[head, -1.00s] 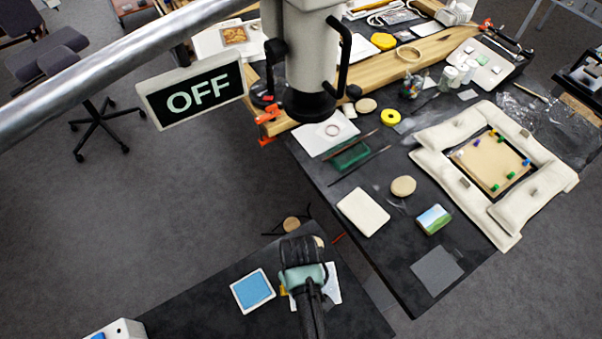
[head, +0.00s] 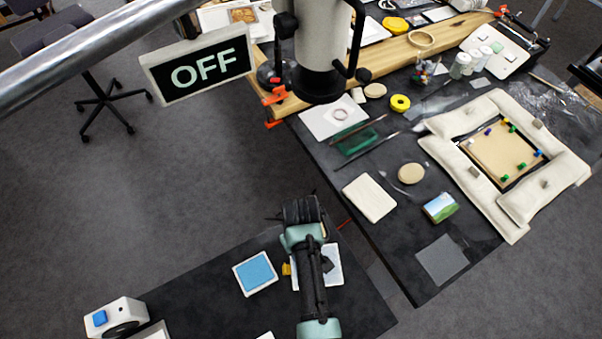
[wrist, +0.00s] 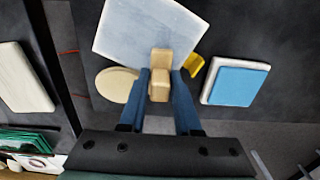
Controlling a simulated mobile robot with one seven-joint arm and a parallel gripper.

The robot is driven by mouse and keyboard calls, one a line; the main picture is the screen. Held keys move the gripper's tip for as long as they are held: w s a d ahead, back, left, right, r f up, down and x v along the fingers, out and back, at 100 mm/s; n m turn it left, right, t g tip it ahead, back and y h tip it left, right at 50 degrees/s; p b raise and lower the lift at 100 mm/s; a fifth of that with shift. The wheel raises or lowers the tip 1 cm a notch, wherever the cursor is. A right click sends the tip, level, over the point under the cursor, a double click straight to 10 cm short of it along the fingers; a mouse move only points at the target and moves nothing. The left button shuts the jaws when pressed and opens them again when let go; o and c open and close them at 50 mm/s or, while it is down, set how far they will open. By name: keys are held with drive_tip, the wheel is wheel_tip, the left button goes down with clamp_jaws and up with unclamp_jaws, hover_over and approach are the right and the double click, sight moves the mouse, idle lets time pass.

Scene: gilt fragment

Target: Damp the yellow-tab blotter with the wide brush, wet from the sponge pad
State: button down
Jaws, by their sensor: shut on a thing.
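The pale blotter (head: 332,262) lies on the near dark table, partly hidden by my arm; its yellow tab (head: 287,269) shows on its left. In the wrist view, the pale blotter (wrist: 150,30) is ahead of my fingers, with the yellow tab (wrist: 195,66) at its right corner. The blue sponge pad (head: 255,273) lies in a white tray left of the blotter; it also shows in the wrist view (wrist: 236,86). My gripper (wrist: 161,78) is shut on a light wooden piece, seemingly the wide brush (wrist: 160,60), overlapping the blotter's near edge in view. Its bristles are hidden, and I cannot tell whether it touches.
A round wooden disc (wrist: 117,85) lies beside the blotter. A white box with a blue button (head: 116,318) stands at the table's left. A gap separates this table from the larger bench, with a white slab (head: 369,198) and padded frame (head: 460,126).

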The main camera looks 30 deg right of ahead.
drive_tip(key=shift+r+p, duration=2.75)
drive_tip(key=shift+r, duration=0.2)
wheel_tip(320, 180, up, 3)
drive_tip(key=p, duration=0.3)
